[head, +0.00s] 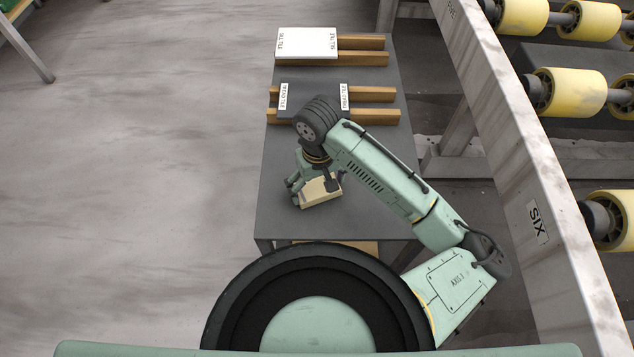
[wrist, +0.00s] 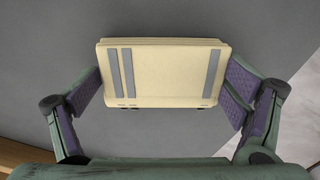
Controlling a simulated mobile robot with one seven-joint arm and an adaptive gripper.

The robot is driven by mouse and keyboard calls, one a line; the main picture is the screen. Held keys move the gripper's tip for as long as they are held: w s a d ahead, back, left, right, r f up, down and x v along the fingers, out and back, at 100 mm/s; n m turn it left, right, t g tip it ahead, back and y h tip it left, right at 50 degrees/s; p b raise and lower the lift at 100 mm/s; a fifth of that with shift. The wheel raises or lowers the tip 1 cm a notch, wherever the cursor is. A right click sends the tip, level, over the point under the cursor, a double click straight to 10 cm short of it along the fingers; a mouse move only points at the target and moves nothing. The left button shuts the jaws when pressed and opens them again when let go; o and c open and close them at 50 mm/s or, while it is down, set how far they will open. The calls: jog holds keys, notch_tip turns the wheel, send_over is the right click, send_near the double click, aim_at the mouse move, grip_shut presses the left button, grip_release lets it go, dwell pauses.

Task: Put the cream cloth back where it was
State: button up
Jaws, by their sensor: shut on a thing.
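The cream cloth (head: 322,194) is a flat, folded block low over the near part of the dark grey bench (head: 285,222). The wrist view shows the cloth (wrist: 165,80) with grey stripes, two at its left and one at its right. My gripper (head: 315,187) is shut on it, with a purple-padded finger against each short side; the gripper also shows in the wrist view (wrist: 164,92). I cannot tell whether the cloth touches the bench top. My arm hides part of the bench to the right of it.
Further back, a dark tile (head: 314,97) with white labels lies on wooden bars (head: 375,116). A white tile (head: 306,43) lies on wooden bars at the far end. A conveyor with yellow rollers and a pale rail (head: 510,125) runs along the right. Open floor lies left.

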aim_at(317, 186)
jog(key=shift+f, duration=0.15)
jog(key=o, duration=0.8)
jog(key=shift+o, duration=0.2)
notch_tip(317, 186, up, 12)
jog(key=p, duration=0.1)
jog(key=shift+r, duration=0.2)
